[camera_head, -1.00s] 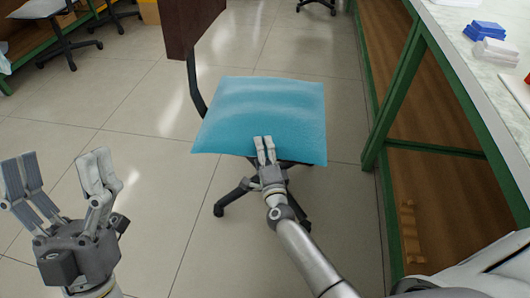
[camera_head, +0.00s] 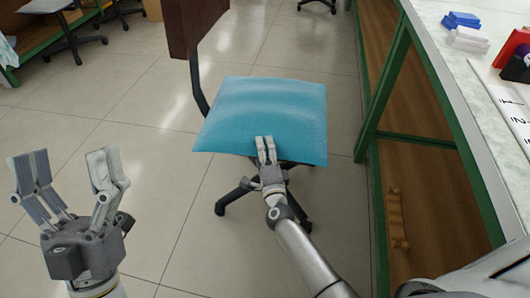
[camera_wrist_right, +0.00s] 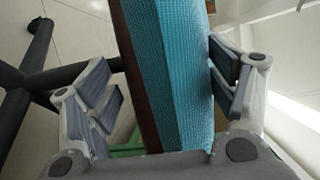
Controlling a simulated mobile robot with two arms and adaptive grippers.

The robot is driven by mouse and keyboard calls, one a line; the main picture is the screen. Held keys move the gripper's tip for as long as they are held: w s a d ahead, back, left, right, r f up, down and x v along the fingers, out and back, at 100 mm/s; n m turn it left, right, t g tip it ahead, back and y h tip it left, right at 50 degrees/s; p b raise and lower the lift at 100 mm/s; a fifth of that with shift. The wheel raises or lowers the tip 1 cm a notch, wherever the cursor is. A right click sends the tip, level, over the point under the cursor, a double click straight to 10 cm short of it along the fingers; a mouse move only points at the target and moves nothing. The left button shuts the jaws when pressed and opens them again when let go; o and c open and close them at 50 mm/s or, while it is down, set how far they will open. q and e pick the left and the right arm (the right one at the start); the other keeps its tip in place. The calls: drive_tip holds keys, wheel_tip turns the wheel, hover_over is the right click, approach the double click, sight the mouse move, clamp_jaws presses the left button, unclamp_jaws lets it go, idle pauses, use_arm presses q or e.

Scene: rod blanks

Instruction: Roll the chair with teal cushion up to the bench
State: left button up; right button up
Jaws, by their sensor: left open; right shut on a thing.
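The chair with the teal cushion (camera_head: 265,112) stands on the floor in front of me, its dark backrest (camera_head: 192,25) on the far left side of the seat. My right gripper (camera_head: 265,150) is shut on the near edge of the seat. The right wrist view shows the teal cushion (camera_wrist_right: 178,75) and a dark seat board between its fingers. My left gripper (camera_head: 75,175) is open and empty, above bare floor to the left of the chair. The bench (camera_head: 458,80), with a pale top and green frame, runs along the right; a floor gap separates it from the seat.
Blue blocks (camera_head: 462,20) and white blocks (camera_head: 468,40) lie on the bench top, with a dark holder (camera_head: 517,62) at the right edge. Other chairs stand farther back, one at far left (camera_head: 45,6). The tiled floor left of the chair is clear.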

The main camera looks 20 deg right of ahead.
drive_tip(key=o, duration=2.1)
drive_tip(key=s, duration=0.4)
drive_tip(key=s+a, duration=0.1)
drive_tip(key=s, duration=0.3)
drive_tip(key=s+a, duration=0.1)
drive_tip(key=s, duration=0.2)
drive_tip(key=shift+s, duration=0.4)
